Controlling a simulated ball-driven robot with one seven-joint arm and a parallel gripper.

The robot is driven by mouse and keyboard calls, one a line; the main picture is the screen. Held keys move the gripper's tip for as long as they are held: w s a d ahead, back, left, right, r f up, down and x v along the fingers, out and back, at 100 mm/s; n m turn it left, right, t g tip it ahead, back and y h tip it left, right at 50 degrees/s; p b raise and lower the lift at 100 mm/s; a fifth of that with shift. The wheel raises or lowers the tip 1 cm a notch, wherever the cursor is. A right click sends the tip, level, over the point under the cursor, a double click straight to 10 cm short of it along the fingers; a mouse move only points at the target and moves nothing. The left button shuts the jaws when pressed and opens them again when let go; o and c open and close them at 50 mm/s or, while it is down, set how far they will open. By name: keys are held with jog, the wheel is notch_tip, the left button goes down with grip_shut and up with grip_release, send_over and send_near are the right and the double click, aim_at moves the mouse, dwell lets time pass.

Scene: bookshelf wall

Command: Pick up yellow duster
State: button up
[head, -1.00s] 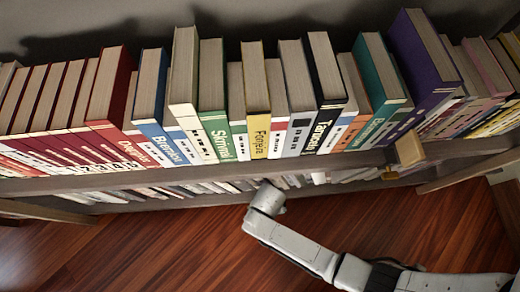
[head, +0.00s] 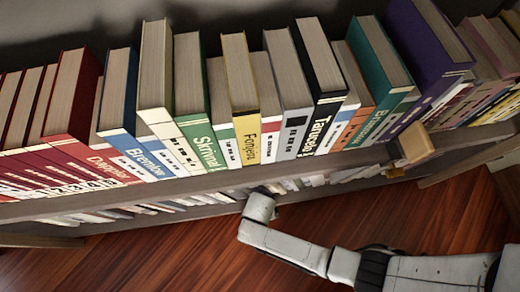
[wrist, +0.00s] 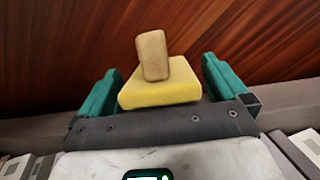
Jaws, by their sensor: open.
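The yellow duster is a yellow block with a tan handle. The fingers are apart, with visible gaps on both sides of the duster. I cannot make out my gripper in the head view, where my arm's visible end is left of the duster.
A row of upright books (head: 215,100) fills the upper shelf. More books are on the lower level under the shelf board (head: 120,203), partly hidden. The wooden floor (head: 180,250) in front is clear apart from my arm.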

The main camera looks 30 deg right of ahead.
jog(key=shift+f, duration=0.2)
jog(key=c, duration=1.1)
jog(key=shift+r+p, duration=0.45)
jog(key=shift+r, duration=0.1)
notch_tip(320, 180, up, 2)
jog(key=shift+r+p, duration=0.1)
jog(key=shift+p, duration=0.6)
jog(key=s+a+r+p, duration=0.1)
jog(key=s+r+p, duration=0.7)
jog(key=s, duration=0.6)
jog(key=shift+a+r, duration=0.35)
jog(key=shift+r, duration=0.55)
